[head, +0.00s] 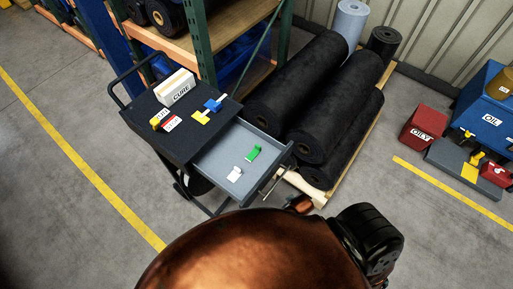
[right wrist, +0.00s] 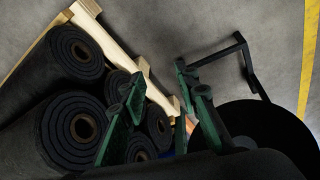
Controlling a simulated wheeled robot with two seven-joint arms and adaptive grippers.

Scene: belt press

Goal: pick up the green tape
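The green tape (head: 253,153) lies in the open grey drawer (head: 213,158) of a dark cart in the head view. A small white tag-like piece (head: 234,174) lies near it in the same drawer. My right gripper (right wrist: 160,75) shows in the right wrist view with its two green and black fingers spread apart and nothing between them. The green tape is not visible in that view. The right gripper's fingers cannot be made out in the head view. My left gripper is not in view.
A white box (head: 175,87) and several small colored items sit on the cart top (head: 146,107). Black rolls (head: 300,80) lie on a pallet (head: 372,103) right of the drawer. A red box (head: 424,127) and a blue bin (head: 484,110) stand at the far right. Floor left of the cart is clear.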

